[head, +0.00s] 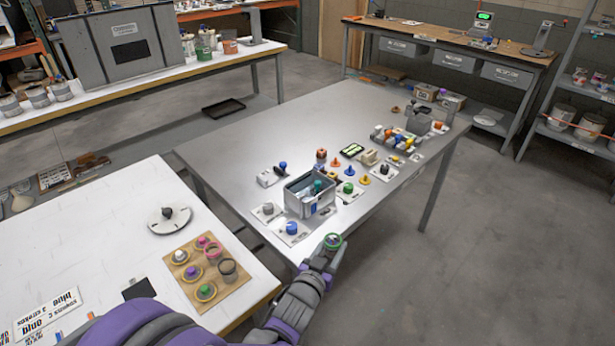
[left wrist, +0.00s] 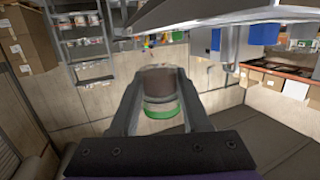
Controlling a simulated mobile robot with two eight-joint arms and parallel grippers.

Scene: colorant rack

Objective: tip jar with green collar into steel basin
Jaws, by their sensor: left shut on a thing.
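My left gripper (head: 326,252) is shut on the jar with the green collar (head: 333,240), just off the near edge of the grey table. In the left wrist view the jar (left wrist: 161,84) sits between both fingers, with brownish contents and its green collar (left wrist: 163,113). The wrist picture looks upside down, and the jar appears about upright. A grey, metal-looking open box (head: 310,204) stands on the table just beyond and left of the gripper, holding dark teal items. I cannot tell for certain that it is the steel basin. My right gripper is not in view.
Small cards with colored knobs (head: 347,189) surround the box. The grey table (head: 262,128) is clear at its far left. A white table (head: 90,220) at left bears a brown board (head: 184,266) with several jars. Open floor lies at right.

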